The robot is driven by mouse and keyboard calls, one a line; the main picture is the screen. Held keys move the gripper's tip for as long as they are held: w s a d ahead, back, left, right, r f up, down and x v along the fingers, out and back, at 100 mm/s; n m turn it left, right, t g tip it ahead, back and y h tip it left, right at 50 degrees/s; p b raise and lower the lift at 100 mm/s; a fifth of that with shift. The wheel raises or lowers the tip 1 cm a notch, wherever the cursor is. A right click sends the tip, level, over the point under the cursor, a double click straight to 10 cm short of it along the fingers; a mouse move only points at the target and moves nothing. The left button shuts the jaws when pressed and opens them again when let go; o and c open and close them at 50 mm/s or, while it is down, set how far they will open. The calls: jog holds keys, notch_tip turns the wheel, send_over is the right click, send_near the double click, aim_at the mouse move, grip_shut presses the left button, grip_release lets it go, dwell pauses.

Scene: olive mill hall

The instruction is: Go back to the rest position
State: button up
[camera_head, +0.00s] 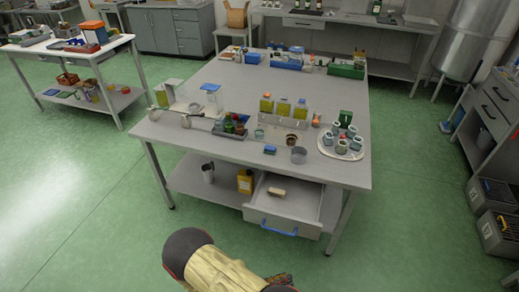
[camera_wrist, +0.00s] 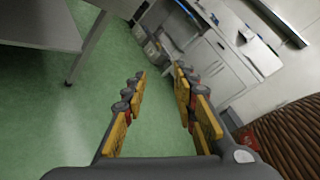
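My gripper (camera_wrist: 160,76) shows in the wrist view with its two yellow-padded fingers apart and nothing between them. Green floor and a grey cabinet (camera_wrist: 222,62) lie beyond the fingers. In the head view only part of my arm shows at the bottom centre, in front of the work table (camera_head: 215,155). The fingers cannot be made out in that view. The drawer (camera_head: 284,212) under the table is pulled open, with a blue handle (camera_head: 279,230) and a small tan block (camera_head: 277,192) inside.
A side table (camera_head: 74,52) is at the left, a steel tank (camera_head: 473,38) at the right. Green floor is clear at left.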

jog(key=s+r+m+g+y, duration=0.35)
jog(key=r+m+y, duration=0.25)
jog(key=r+m, duration=0.65)
jog(key=s+r+m+g+y, duration=0.35)
jog(key=r+m+y, duration=0.25)
jog(key=r+m, duration=0.65)
jog(key=s+d+r+m+t+y, duration=0.1)
jog(key=d+r+m+t, duration=0.2)
jog(key=r, duration=0.8)
jog(key=s+d+r+m+t+y, duration=0.1)
jog(key=d+r+m+t+y, duration=0.1)
jog(key=d+r, duration=0.5)
notch_tip(320, 180, up, 4)
jog(key=shift+s+d+r+m+t, duration=0.15)
jog(key=shift+d+m+t, duration=0.15)
jog(key=shift+m+t, duration=0.45)
